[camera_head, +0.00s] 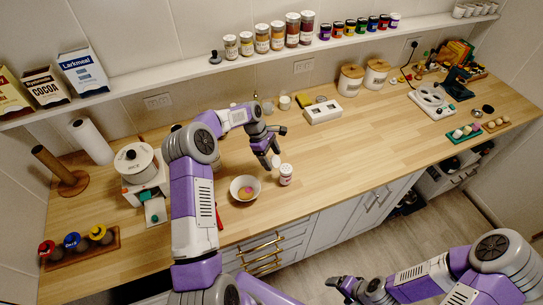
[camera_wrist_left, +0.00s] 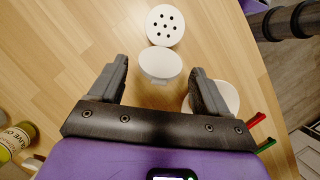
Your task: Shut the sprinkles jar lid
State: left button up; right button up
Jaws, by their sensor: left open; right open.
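The sprinkles jar (camera_head: 286,176) is a small upright jar with a white top and pinkish contents, standing right of a bowl on the wooden counter. Its white perforated top (camera_wrist_left: 165,25) is uncovered in the left wrist view. The round white lid (camera_wrist_left: 160,66) is open beside that top; it also shows behind the jar in the head view (camera_head: 276,161). My left gripper (camera_head: 271,157) is open and empty above the lid, whose disc appears between the fingers in the wrist view. My right gripper (camera_head: 342,288) is open and empty, low in front of the counter.
A white bowl (camera_head: 245,188) with colored contents stands just left of the jar. A white tray (camera_head: 322,111) and small items sit behind. A white pot (camera_head: 134,162) stands far left. The counter right of the jar is clear.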

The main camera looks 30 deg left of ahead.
aim_at(277, 162)
pick_arm(q)
jog(key=shift+f, duration=0.15)
jog(key=shift+w, duration=0.1)
jog(key=shift+c, duration=0.8)
jog(key=c, duration=0.9)
jog(key=shift+d, duration=0.15)
jog(key=y, duration=0.1)
jog(key=d+y, duration=0.1)
jog(key=shift+r+y+b, duration=0.3)
jog(key=shift+r+y, duration=0.1)
jog(key=shift+d+r+g+y+b, duration=0.1)
jog(key=shift+d+y+b, duration=0.25)
jog(key=shift+y, duration=0.35)
jog(key=shift+d+r+g+y+b, duration=0.1)
jog(key=shift+d+y+b, duration=0.1)
jog(key=shift+y+b, duration=0.4)
jog(key=shift+d+g+y+b, duration=0.1)
jog(key=shift+d+y+b, duration=0.2)
jog(key=shift+y, duration=0.5)
